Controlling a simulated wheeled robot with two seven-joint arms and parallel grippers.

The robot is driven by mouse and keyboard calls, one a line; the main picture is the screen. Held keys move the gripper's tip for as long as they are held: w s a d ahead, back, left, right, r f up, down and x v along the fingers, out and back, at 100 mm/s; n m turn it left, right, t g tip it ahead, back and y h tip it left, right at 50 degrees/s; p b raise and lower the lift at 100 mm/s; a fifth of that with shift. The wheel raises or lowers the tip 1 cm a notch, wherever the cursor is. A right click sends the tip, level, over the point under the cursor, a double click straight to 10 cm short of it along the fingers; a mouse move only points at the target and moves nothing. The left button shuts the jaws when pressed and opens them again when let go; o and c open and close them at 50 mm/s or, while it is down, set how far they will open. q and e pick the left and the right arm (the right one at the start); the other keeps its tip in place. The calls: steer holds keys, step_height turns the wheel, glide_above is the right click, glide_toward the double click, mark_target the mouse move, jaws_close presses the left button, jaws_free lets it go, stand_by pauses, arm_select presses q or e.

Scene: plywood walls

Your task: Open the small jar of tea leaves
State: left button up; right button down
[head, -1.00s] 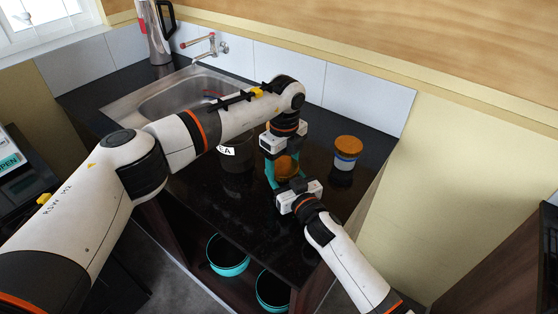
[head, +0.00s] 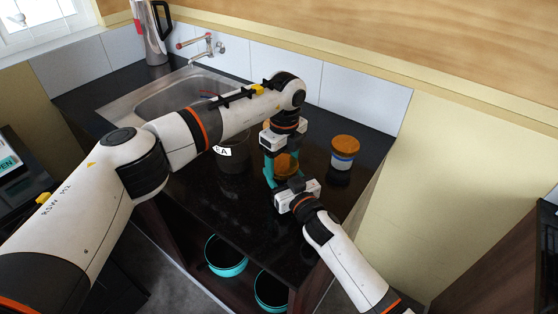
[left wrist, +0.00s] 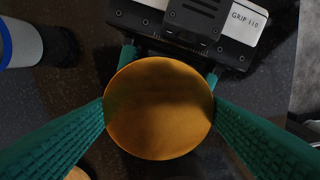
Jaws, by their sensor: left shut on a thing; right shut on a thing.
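The small jar shows in the head view as a round orange-brown lid (head: 286,166), with its body mostly hidden by my grippers. In the left wrist view the lid (left wrist: 158,108) fills the middle, seen from above. My left gripper (head: 281,168) comes down from above. Its teal fingers press on opposite sides of the lid. My right gripper (head: 287,178) comes from the front, below the lid. Its fingers, partly seen in the left wrist view (left wrist: 170,66), go under the lid's edge and are shut on the jar. Where they touch it is hidden.
A white and blue jar with an orange lid (head: 344,152) stands to the right. A larger dark jar with a lettered label (head: 232,158) stands to the left, partly behind my left arm. A sink (head: 178,100) lies behind. The front of the black counter (head: 225,198) is clear.

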mark_target(283, 165)
arm_select(q)
steer(key=shift+s+d+r, duration=0.15)
steer(key=shift+d+r, duration=0.05)
steer(key=shift+r, duration=0.2)
steer(key=shift+s+d+r, duration=0.1)
steer(key=shift+d+r, duration=0.05)
steer(key=shift+r, duration=0.25)
arm_select(e)
steer(key=shift+f, duration=0.3)
arm_select(q)
steer(key=shift+a+r, duration=0.1)
arm_select(e)
steer(key=shift+s, duration=0.15)
arm_select(q)
steer(key=shift+w, duration=0.1)
arm_select(e)
steer(key=shift+r, duration=0.1)
arm_select(q)
steer(key=shift+a+r, duration=0.1)
steer(key=shift+r, duration=1.85)
steer(key=shift+a, duration=0.1)
arm_select(e)
steer(key=shift+c, duration=2)
jaws_free()
steer(key=shift+a+r, duration=0.1)
